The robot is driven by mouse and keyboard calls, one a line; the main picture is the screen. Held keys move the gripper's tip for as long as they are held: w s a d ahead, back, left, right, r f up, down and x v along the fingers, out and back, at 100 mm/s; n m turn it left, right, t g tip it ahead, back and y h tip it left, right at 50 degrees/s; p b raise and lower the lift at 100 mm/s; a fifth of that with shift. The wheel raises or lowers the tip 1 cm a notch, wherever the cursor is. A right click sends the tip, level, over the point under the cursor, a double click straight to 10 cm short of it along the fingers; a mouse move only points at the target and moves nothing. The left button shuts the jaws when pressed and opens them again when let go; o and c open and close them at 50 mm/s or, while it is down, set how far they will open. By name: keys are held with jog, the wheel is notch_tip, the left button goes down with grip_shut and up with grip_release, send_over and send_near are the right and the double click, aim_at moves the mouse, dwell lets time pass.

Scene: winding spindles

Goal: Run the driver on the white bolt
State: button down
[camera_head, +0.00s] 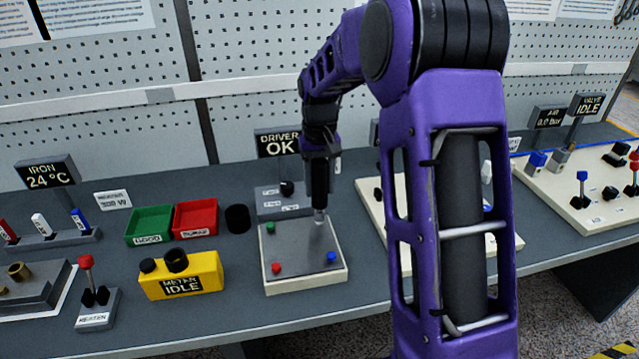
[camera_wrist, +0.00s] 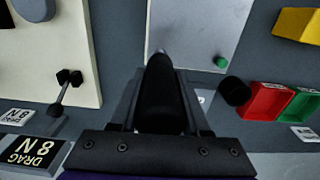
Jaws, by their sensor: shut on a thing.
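My gripper (camera_head: 320,160) is shut on the black driver (camera_head: 319,187), which it holds upright over the metal plate (camera_head: 293,247). The driver's silver tip is at the plate's far right corner. I cannot make out the white bolt apart from the tip; it is probably hidden under it. The plate also bears a green bolt (camera_head: 271,228), a red bolt (camera_head: 276,267) and a blue bolt (camera_head: 331,257). In the wrist view the driver (camera_wrist: 160,95) points at the plate (camera_wrist: 205,30). The display (camera_head: 281,143) behind reads "DRIVER OK".
A green bin (camera_head: 150,226), a red bin (camera_head: 195,218) and a black cup (camera_head: 238,219) stand left of the plate. A yellow meter (camera_head: 181,276) reading "IDLE" is at the front left. My arm hides part of a pale board on the right.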

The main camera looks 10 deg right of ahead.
aim_at(319, 161)
jog(key=shift+r, duration=3.55)
